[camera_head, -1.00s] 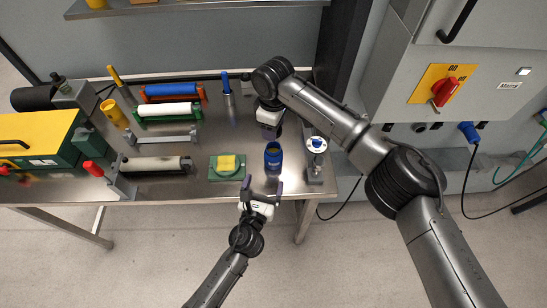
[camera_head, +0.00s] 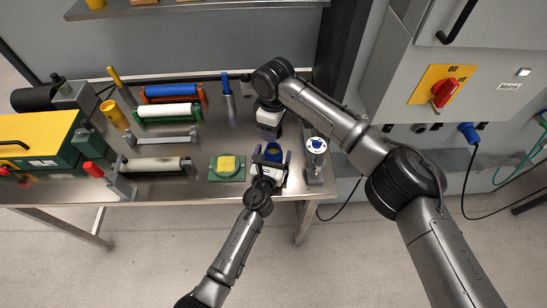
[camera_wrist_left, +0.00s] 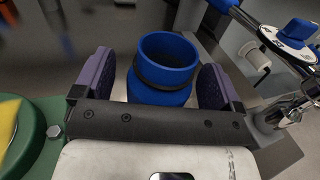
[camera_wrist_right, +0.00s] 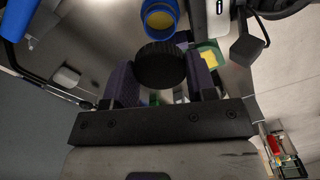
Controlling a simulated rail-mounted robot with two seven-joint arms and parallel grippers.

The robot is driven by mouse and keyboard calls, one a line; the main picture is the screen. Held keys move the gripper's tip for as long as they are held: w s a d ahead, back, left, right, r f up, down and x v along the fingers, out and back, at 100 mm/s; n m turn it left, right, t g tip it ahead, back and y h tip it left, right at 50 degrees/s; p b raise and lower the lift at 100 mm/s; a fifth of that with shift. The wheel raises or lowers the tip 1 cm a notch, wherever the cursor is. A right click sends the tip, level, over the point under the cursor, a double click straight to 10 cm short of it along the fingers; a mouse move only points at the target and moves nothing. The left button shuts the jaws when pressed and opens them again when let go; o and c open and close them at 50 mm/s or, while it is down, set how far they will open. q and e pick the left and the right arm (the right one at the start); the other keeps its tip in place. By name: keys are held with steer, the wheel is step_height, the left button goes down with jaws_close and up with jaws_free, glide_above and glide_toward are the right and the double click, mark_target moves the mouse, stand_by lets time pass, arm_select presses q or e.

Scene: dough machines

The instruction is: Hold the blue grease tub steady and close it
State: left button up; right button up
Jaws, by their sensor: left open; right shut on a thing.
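The blue grease tub (camera_head: 272,153) stands upright and open on the steel table; it also shows in the left wrist view (camera_wrist_left: 166,66). The right wrist view shows yellowish grease in the tub (camera_wrist_right: 160,17). My left gripper (camera_head: 271,157) is open, with one purple finger on each side of the tub; gaps show in the left wrist view (camera_wrist_left: 163,85). My right gripper (camera_wrist_right: 160,80) is shut on a black ribbed lid (camera_wrist_right: 160,66), held apart from the tub. In the head view the right gripper (camera_head: 269,133) is behind the tub and the lid is hidden.
A green block with a yellow pad (camera_head: 227,167) lies left of the tub. A grey stand with a blue-and-white dial (camera_head: 316,146) is close on the right. Rollers (camera_head: 168,111) and a yellow-topped machine (camera_head: 40,140) fill the table's left side.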

arm_select(q)
steer(key=shift+w+d, duration=0.15)
steer(key=shift+w, duration=0.25)
steer(key=c, duration=1.4)
